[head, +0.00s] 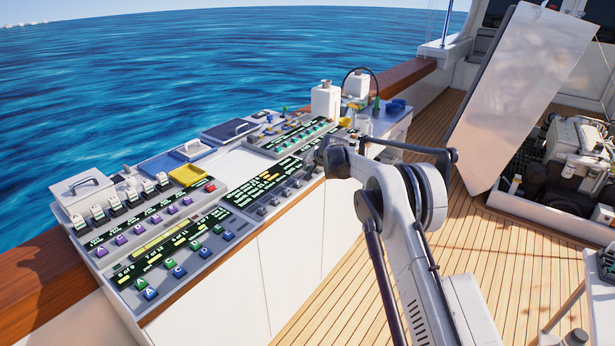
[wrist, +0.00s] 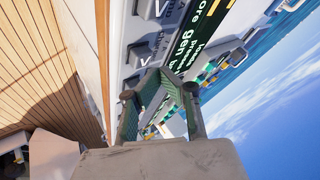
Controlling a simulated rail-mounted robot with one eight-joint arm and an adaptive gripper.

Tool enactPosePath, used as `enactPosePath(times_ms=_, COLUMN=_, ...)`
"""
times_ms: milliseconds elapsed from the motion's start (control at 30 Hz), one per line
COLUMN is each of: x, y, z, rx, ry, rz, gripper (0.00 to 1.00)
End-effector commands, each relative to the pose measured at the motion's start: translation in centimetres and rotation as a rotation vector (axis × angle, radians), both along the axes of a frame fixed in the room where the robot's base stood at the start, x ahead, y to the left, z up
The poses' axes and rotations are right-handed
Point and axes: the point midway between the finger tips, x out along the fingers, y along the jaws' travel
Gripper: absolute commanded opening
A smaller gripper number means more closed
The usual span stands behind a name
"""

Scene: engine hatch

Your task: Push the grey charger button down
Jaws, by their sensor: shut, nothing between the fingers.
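A row of grey buttons runs along the panel's front edge in the head view, one of them (head: 275,201) below the dark text display (head: 265,182). Two grey buttons, an upper one (wrist: 147,8) and a lower one (wrist: 138,54), show large in the wrist view. I cannot read which of them is the charger button. My gripper (wrist: 160,76) is shut and empty, with its fingertips close to the panel beside the buttons. I cannot tell whether it touches anything. In the head view my arm hides the fingers and the panel part behind them.
The console (head: 237,165) also holds purple, green and blue buttons, switches, a yellow tray (head: 188,175) and white bottles (head: 325,101). A wooden rail (head: 45,275) runs behind it. An open hatch lid (head: 520,90) and engine (head: 575,150) stand right. The deck (head: 455,235) between is clear.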

Motion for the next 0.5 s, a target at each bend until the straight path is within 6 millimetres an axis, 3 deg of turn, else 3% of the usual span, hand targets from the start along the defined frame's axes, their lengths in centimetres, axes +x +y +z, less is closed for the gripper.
enactPosePath(times_ms=500, x=0.00, y=0.00, z=-0.92, rx=0.000, ry=0.000, rz=0.000, gripper=0.00)
